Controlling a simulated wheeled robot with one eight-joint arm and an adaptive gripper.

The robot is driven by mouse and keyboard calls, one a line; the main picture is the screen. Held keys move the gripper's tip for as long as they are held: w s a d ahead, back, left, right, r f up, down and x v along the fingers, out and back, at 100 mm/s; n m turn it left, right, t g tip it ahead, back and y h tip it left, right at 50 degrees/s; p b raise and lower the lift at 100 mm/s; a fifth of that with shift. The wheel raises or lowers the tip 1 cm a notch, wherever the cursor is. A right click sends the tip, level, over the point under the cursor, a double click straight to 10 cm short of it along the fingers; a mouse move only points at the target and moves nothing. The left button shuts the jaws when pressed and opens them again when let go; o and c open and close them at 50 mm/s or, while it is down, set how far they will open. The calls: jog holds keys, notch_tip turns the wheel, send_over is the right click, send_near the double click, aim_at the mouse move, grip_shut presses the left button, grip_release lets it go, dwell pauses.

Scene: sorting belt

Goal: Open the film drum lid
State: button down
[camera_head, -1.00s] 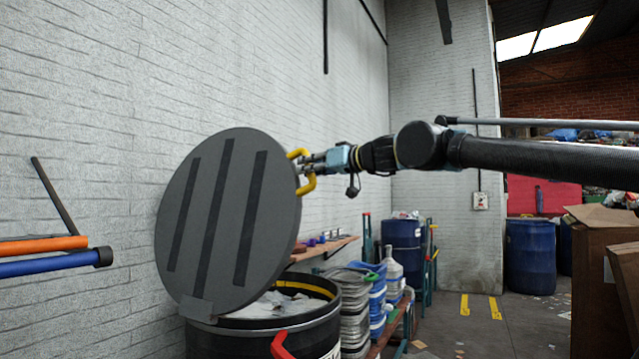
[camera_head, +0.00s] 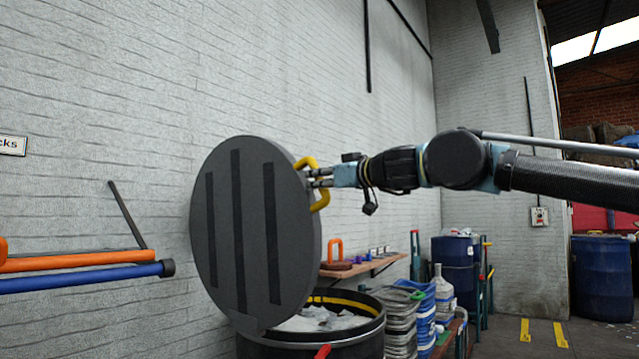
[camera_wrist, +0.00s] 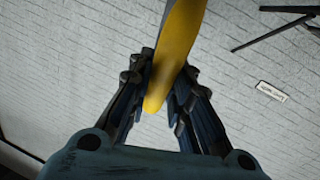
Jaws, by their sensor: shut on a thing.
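The film drum lid (camera_head: 254,225) is a large dark grey disc with several darker strips. It stands raised and nearly upright on the drum's rear left rim. The black drum (camera_head: 345,347) is open below it, with a yellow inner band and whitish film (camera_head: 322,319) inside. My gripper (camera_head: 318,178) is shut on the lid's yellow handle (camera_head: 314,204) at the lid's upper right edge. In the wrist view the handle (camera_wrist: 178,50) sits between my two dark fingers (camera_wrist: 160,95).
A white brick wall stands close behind the lid. Orange (camera_head: 75,261) and blue (camera_head: 80,279) bars stick out at the left. A wooden shelf (camera_head: 365,266), stacked containers (camera_head: 402,320) and blue barrels (camera_head: 602,280) stand to the right.

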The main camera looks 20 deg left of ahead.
jog(key=shift+f, duration=0.1)
jog(key=c, duration=1.4)
grip_release()
jog(key=shift+c, duration=0.2)
jog(key=v, duration=1.2)
jog(key=shift+w, duration=0.2)
